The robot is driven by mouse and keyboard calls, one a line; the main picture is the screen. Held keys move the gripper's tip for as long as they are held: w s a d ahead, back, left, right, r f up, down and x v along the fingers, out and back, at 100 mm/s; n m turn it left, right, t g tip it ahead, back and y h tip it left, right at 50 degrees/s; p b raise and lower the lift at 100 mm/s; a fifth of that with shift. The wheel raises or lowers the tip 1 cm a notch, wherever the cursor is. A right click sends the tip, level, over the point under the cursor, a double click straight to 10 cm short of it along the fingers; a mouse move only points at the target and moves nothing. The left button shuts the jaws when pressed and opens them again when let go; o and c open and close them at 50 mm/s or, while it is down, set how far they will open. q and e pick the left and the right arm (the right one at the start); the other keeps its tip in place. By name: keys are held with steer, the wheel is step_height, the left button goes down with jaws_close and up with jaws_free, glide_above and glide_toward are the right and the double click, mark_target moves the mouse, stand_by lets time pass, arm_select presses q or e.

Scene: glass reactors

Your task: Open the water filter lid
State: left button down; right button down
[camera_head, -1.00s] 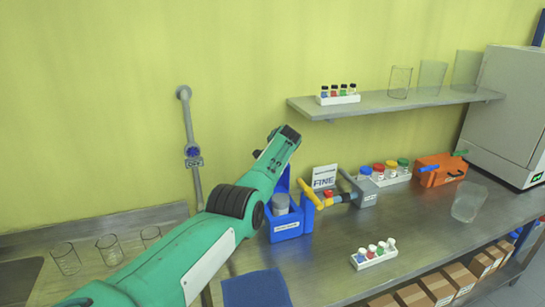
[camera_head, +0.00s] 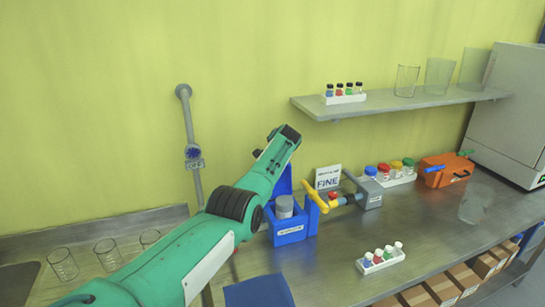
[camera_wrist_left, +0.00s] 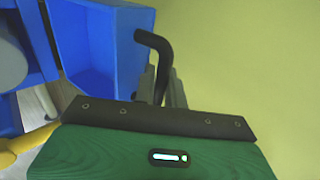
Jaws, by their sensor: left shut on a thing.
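The water filter is a blue box (camera_head: 290,229) on the bench with a grey cylinder (camera_head: 285,207) inside. Its blue lid (camera_head: 284,181) stands up at the back, so the box is open on top. In the left wrist view the lid (camera_wrist_left: 98,40) is beside my left gripper (camera_wrist_left: 163,88). In the head view my left arm reaches over the box's left side, and the fingertips are hidden. My right gripper is not in view.
A yellow-handled pipe valve (camera_head: 316,196) adjoins the box's right side. A vial rack (camera_head: 381,258) and a blue mat (camera_head: 258,292) lie in front. Glass beakers (camera_head: 107,253) stand at the left. A shelf (camera_head: 400,103) hangs at the back right.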

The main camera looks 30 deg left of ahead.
arm_select(q)
steer(key=c, duration=1.8)
jaws_free()
steer(key=shift+v, duration=1.4)
steer(key=b+v, duration=0.3)
steer(key=v, duration=0.8)
steer(key=shift+b, duration=0.3)
steer(key=shift+f, duration=0.1)
